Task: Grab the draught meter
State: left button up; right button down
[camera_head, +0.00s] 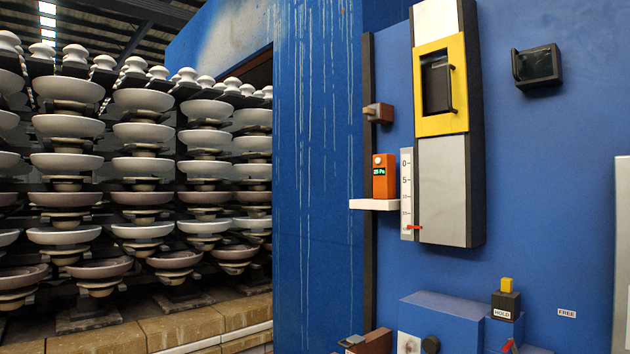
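The draught meter (384,182) is a small orange handheld box with a green lit readout and a pale round button or port above it. It stands upright on a small white shelf (375,204) on the blue wall, just left of a white scale. Its front faces me and nothing covers it. Neither of my grippers shows in the head view.
A white scale (406,190) with a red pointer sits right of the shelf, beside a grey panel with a yellow-framed handle (438,85). A brown latch (378,113) juts out above. Below are a blue box (440,312) and a "HOLD" block (506,305). Insulator stacks (140,160) fill the left.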

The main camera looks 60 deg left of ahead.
aim_at(385, 172)
jog(key=u, duration=1.7)
jog(key=i+j+z, duration=0.1)
jog(key=j+z, duration=0.25)
jog(key=i+j+z, duration=0.1)
jog(key=z, duration=0.3)
jog(key=j, duration=0.1)
